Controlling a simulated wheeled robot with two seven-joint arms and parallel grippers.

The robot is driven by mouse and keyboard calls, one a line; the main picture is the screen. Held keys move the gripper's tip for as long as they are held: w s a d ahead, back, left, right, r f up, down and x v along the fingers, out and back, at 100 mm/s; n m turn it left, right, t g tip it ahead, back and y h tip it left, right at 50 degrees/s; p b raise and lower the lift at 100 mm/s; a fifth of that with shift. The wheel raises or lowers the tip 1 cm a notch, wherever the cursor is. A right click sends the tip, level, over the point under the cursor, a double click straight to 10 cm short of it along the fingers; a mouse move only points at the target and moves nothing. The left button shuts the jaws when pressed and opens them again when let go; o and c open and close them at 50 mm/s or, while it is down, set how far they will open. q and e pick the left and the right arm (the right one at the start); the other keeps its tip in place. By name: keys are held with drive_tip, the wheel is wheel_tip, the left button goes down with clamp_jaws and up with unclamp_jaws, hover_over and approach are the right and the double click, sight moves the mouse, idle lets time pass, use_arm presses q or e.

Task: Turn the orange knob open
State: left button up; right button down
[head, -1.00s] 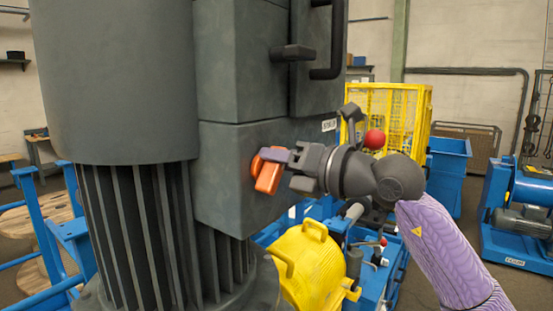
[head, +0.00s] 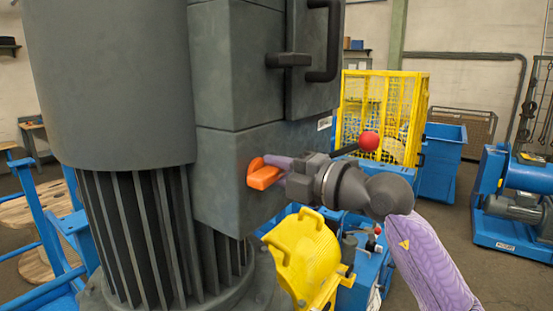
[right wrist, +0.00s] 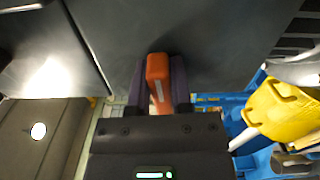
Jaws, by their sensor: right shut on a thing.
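The orange knob (head: 263,174) sits on the dark grey lower box (head: 230,160) of the big machine. In the head view its handle now lies roughly level. My right gripper (head: 279,163) comes from the right and is shut on the knob. In the right wrist view the orange knob (right wrist: 158,80) stands between the two purple fingers (right wrist: 158,85), one on each side. The fingers hide part of the knob in the head view. My left gripper is not in view.
A black handle (head: 325,45) and a dark lever (head: 288,60) stick out above the knob. A red ball (head: 369,141) is on a rod behind my right wrist. A yellow guard (head: 305,255) lies below, and a yellow cage (head: 385,105) stands behind.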

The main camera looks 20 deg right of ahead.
drive_tip(key=shift+m+p, duration=0.3)
drive_tip(key=shift+m, duration=0.2)
drive_tip(key=shift+f, duration=0.1)
drive_tip(key=c, duration=0.5)
unclamp_jaws()
drive_tip(key=shift+d, duration=0.1)
drive_tip(key=b+v, duration=0.4)
drive_tip(key=v, duration=0.5)
drive_tip(key=shift+s+d, duration=0.25)
drive_tip(key=shift+s, duration=0.1)
